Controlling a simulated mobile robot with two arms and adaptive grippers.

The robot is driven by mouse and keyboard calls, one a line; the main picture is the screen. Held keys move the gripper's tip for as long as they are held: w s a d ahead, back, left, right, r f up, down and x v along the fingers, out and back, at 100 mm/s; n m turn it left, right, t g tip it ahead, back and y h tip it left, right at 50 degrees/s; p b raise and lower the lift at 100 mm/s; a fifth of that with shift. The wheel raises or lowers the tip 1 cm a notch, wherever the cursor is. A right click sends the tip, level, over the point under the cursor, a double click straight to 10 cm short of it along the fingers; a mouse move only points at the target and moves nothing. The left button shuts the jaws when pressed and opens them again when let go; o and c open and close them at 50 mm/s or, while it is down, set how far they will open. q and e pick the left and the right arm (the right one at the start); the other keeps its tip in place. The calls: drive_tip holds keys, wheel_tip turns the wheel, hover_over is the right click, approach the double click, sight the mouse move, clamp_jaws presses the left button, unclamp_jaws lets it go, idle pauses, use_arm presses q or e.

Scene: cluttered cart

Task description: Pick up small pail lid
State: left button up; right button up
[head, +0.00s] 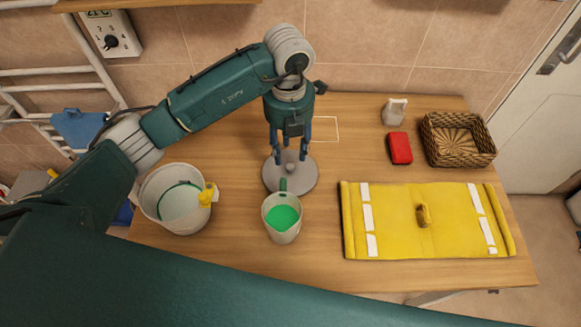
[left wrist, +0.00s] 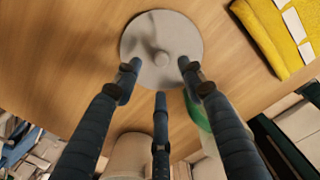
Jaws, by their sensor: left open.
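The small pail lid is a round grey disc (head: 304,180) with a central knob, lying flat on the wooden cart top near the middle. It also shows in the left wrist view (left wrist: 140,40). My left gripper (head: 291,156) is open, with its fingers pointing down over the lid around the knob. I cannot tell whether any fingertip touches the lid. My right gripper is not in view.
A white pail with green contents (head: 283,234) stands just in front of the lid. A larger white bucket (head: 161,214) is left. A yellow folded item (head: 385,220), red block (head: 400,148), small bottle (head: 393,113) and wicker basket (head: 441,160) are right.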

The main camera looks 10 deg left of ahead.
sight(290, 165)
use_arm(q)
drive_tip(key=shift+f, duration=0.7)
wheel_tip(290, 165, down, 4)
drive_tip(key=shift+d+f+p, duration=0.15)
drive_tip(key=shift+f+p, duration=0.05)
drive_tip(key=shift+p, duration=0.6)
drive_tip(key=shift+f, duration=0.35)
drive_tip(key=shift+c, duration=0.5)
clamp_jaws()
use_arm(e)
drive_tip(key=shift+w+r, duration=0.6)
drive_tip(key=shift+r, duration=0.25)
